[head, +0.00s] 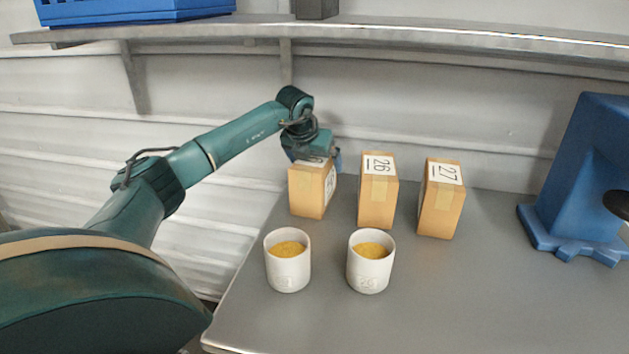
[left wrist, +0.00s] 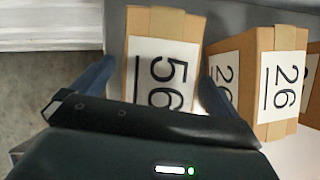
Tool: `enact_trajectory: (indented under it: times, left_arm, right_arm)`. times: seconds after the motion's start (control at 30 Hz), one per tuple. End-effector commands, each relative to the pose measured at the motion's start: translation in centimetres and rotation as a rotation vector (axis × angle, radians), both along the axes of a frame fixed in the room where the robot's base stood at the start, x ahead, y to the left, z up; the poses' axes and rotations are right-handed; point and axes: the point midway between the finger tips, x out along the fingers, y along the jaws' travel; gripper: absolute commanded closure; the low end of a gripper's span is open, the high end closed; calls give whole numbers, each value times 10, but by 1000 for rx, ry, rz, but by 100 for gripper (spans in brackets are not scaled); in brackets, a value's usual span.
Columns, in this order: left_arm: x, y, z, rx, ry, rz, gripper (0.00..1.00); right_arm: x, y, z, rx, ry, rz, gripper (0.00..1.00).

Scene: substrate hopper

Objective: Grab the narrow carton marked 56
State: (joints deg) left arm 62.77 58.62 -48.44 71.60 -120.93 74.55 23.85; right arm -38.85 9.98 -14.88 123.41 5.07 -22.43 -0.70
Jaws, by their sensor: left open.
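The narrow carton marked 56 (head: 307,190) stands upright at the left end of a row of cartons on the grey table. My left gripper (head: 318,158) is over its top in the head view and hides part of its label. In the left wrist view the carton marked 56 (left wrist: 163,62) lies between the two blue fingers of the left gripper (left wrist: 153,88). The fingers are open, one on each side of it; whether they touch it cannot be told. The right gripper is in neither view.
Cartons marked 26 (head: 377,190) and 27 (head: 441,200) stand to the right; 26 (left wrist: 270,82) is close beside the right-hand finger. Two white cups (head: 288,262) (head: 370,262) with yellow grains stand in front. A blue machine (head: 585,180) is at right. A shelf (head: 370,33) runs above.

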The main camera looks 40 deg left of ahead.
Motion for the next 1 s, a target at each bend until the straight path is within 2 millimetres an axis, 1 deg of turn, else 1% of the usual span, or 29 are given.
enact_trajectory:
  times: [0.6,1.0]
  left_arm:
    - [0,0,-5,0,0,0,0]
    - [0,0,-4,0,0,0,33]
  right_arm:
    - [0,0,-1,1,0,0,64]
    - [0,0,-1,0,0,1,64]
